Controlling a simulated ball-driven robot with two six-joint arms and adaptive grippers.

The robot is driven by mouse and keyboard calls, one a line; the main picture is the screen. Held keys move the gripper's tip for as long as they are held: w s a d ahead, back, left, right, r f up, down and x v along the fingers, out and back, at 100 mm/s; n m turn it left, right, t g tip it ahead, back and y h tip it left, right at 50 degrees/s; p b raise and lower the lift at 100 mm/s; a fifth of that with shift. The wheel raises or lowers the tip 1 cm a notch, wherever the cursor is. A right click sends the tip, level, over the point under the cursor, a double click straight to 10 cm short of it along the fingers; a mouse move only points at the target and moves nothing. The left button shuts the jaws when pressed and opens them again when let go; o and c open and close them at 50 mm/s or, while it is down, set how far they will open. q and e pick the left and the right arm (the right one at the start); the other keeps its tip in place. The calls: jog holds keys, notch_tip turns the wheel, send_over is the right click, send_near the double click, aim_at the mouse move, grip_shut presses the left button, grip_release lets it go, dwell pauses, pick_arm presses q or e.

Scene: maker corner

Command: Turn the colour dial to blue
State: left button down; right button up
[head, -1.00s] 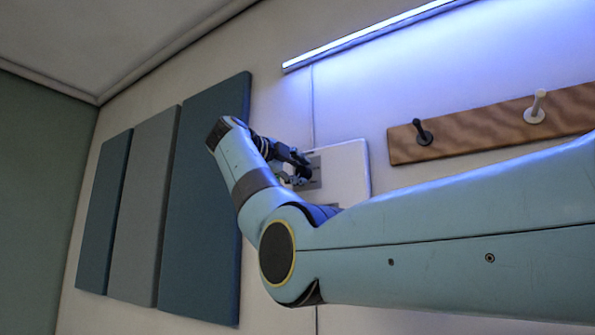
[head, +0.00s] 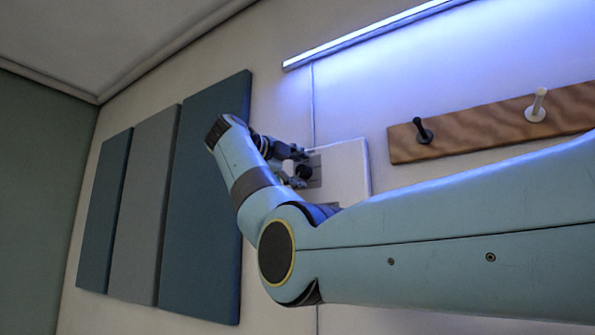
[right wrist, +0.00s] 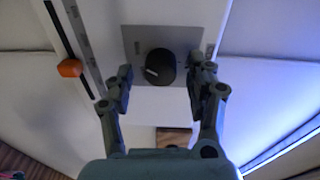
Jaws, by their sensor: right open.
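The colour dial (right wrist: 160,66) is a round black knob on a grey plate (right wrist: 196,36). Its white mark points toward the left in the right wrist view. In the head view the dial (head: 304,172) shows small beside my fingers, on a white wall panel (head: 346,172). My right gripper (right wrist: 161,74) is open, one finger on each side of the dial, with gaps between the fingers and the knob in the right wrist view. My right gripper (head: 293,166) also shows in the head view, at the panel. My left gripper is not in view.
An orange slider knob (right wrist: 69,68) sits in a black slot left of the dial. A lit blue-violet light strip (head: 375,33) hangs above. A wooden rail (head: 470,130) with pegs is at the right. Blue and grey wall panels (head: 205,200) stand at the left.

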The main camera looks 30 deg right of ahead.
jog(key=v, duration=1.1)
jog(key=shift+a, duration=0.45)
